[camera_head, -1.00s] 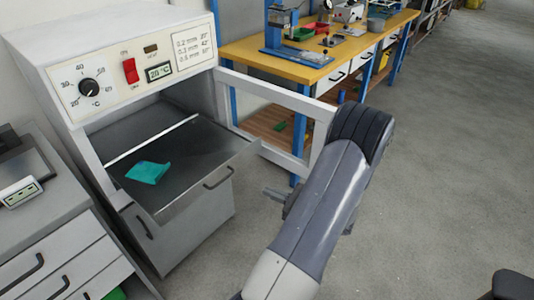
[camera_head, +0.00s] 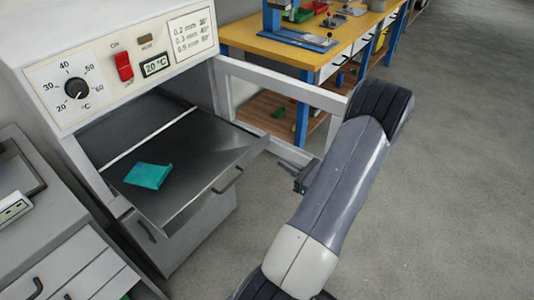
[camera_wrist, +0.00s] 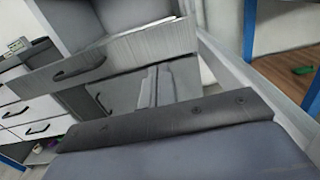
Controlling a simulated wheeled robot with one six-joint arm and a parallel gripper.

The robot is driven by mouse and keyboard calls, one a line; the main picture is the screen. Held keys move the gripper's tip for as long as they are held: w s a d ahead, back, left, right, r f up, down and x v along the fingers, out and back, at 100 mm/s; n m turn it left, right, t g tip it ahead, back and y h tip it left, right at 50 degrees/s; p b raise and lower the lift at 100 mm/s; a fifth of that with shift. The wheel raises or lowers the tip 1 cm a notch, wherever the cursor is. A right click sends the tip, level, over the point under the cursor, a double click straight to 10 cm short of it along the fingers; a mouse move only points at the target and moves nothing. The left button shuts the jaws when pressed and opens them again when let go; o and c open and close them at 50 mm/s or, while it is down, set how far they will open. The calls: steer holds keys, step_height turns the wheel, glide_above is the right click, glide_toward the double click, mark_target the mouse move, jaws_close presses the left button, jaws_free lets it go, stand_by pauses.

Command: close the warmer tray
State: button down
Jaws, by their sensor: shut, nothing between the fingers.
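The warmer tray (camera_head: 190,200) is pulled out of the white warmer (camera_head: 55,85), with a dark handle (camera_head: 228,181) on its front. A teal piece (camera_head: 148,176) lies on the tray. In the wrist view the tray's front panel (camera_wrist: 125,48) and handle (camera_wrist: 78,68) cross the upper left. My gripper (camera_head: 281,164) is shut and empty, to the right of the tray front and apart from it in the head view. It also shows in the wrist view (camera_wrist: 158,72), below the panel.
A white frame (camera_head: 285,92) stands beside the warmer, behind my gripper. A yellow-topped workbench (camera_head: 265,48) with tools is behind it. Grey drawers (camera_head: 60,265) stand at the left. The floor at the right is clear.

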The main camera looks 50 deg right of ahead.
mark_target(258, 150)
steer(key=w, duration=0.8)
steer(key=shift+a, duration=0.3)
